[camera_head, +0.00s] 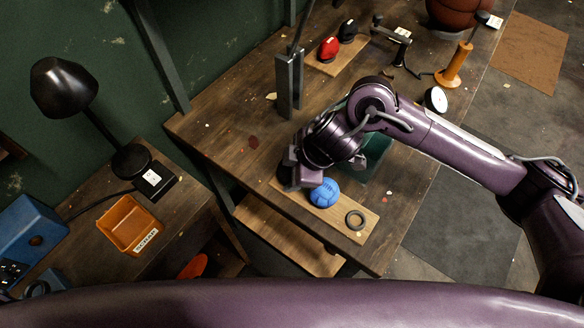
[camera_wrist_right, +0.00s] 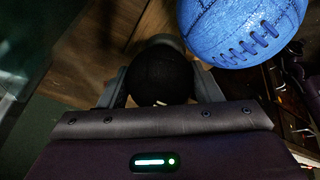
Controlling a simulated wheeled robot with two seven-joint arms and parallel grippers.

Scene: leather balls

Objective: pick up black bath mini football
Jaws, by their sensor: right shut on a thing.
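The black mini football (camera_wrist_right: 160,75) shows in the right wrist view as a dark round ball between the two fingers of my right gripper (camera_wrist_right: 161,85), which is shut on it. In the head view my right gripper (camera_head: 303,180) is low over the left part of a wooden board (camera_head: 338,218), and I cannot make out the black ball there. I cannot tell whether the ball touches the board. A blue laced ball (camera_head: 325,193) lies on the board just right of the gripper; it also shows large in the wrist view (camera_wrist_right: 242,28). My left gripper is not in view.
A teal box (camera_head: 376,150) stands behind my right arm. A metal post (camera_head: 290,84) rises behind the gripper. Red (camera_head: 328,49) and black (camera_head: 347,31) items sit farther back. The table's near right corner is bare.

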